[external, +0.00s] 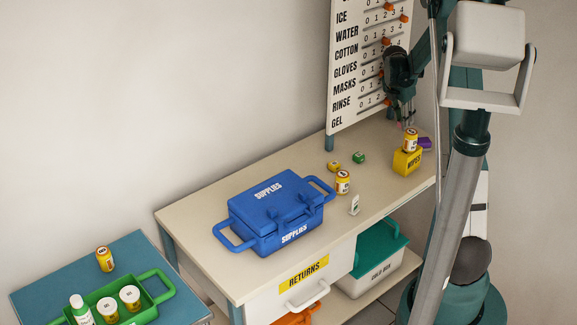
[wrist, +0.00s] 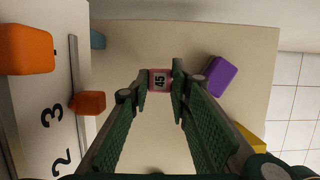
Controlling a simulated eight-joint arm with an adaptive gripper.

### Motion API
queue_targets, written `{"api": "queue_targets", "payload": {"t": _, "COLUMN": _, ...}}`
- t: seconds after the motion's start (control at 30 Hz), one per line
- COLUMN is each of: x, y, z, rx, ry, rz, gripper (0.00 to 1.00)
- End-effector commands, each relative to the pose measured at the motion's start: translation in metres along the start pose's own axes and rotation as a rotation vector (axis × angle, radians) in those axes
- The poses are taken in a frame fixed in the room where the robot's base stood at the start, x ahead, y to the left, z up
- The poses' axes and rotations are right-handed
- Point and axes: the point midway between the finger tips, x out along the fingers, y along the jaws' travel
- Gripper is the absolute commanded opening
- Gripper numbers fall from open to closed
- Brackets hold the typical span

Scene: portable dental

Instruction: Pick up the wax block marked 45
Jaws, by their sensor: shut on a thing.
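The wax block marked 45 (wrist: 159,82) is small and pink, with its dark number facing the wrist camera. It sits between the fingertips of my gripper (wrist: 158,76), which is shut on it. In the external view my gripper (external: 404,118) points down over the back right of the bench top, in front of the marker board. Only a speck of pink shows under it there. I cannot tell whether the block touches the bench.
A purple block (wrist: 219,76) lies right of my gripper, near the yellow wipes box (external: 407,161). The board with orange sliders (wrist: 90,103) stands close on the left. A yellow block (external: 333,166), a green block (external: 358,157) and the blue supplies case (external: 275,205) are on the bench.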

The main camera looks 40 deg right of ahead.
Motion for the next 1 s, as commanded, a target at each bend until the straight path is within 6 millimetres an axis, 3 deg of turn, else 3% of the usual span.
{"api": "queue_targets", "payload": {"t": 0.2, "x": -0.03, "y": 0.0, "z": 0.009, "rx": 0.0, "ry": 0.0, "rz": 0.0, "gripper": 0.12}}
{"api": "queue_targets", "payload": {"t": 0.47, "x": -0.04, "y": 0.001, "z": -0.034, "rx": -0.003, "ry": -0.001, "rz": 0.001, "gripper": 0.12}}
{"api": "queue_targets", "payload": {"t": 1.0, "x": -0.075, "y": 0.001, "z": -0.146, "rx": -0.003, "ry": 0.0, "rz": 0.001, "gripper": 0.12}}
